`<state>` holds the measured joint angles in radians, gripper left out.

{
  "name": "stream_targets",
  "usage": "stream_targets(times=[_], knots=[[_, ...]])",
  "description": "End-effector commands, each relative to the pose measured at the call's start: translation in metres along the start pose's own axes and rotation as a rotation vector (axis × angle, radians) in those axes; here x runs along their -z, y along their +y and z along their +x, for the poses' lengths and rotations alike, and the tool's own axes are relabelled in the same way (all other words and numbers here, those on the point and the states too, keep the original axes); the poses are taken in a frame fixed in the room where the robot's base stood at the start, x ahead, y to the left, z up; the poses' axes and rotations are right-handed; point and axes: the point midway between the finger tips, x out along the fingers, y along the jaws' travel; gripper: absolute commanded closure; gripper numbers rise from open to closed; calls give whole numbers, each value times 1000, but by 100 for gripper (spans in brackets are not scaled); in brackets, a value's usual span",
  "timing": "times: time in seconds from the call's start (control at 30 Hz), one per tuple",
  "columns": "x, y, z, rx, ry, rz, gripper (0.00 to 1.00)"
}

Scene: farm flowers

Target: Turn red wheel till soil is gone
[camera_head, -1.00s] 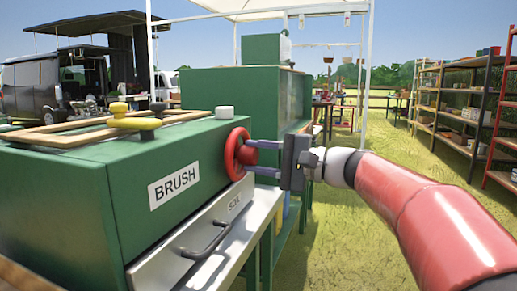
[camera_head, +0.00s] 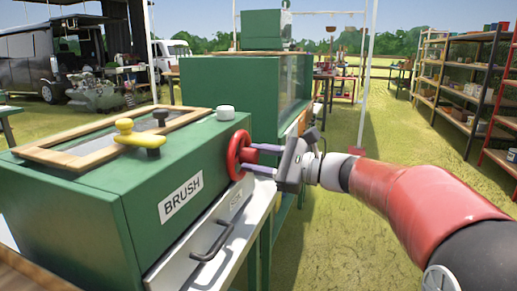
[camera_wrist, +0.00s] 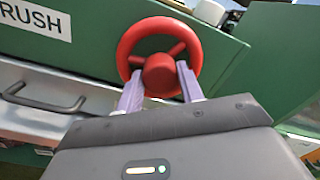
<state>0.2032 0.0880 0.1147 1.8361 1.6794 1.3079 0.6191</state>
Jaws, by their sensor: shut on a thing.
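The red wheel (camera_head: 237,154) with its hub and spokes is on the end face of the green box (camera_head: 160,180) labelled BRUSH. My gripper (camera_head: 251,158) reaches it from the right, its two pale purple fingers at the wheel. In the wrist view the fingers (camera_wrist: 160,88) stand on either side of the red hub, inside or against the lower rim of the wheel (camera_wrist: 128,44). The gripper is shut on the wheel. A pale drawer (camera_head: 180,258) with a dark handle and a partly blocked SOIL label sits below the box. I see no loose soil; the box's inside is hidden.
A wooden frame (camera_head: 60,155) with yellow and black knobs lies on the box top. A white knob (camera_head: 225,113) is near the wheel. A larger green machine (camera_head: 235,90) stands behind. Shelves (camera_head: 470,90) stand at right; the grass between is open.

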Motion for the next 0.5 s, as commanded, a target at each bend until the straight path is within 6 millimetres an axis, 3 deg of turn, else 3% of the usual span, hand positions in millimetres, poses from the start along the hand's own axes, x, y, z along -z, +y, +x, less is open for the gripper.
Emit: stream_targets(times=[0.5], knots=[[2,0,0,0,5,105,86]])
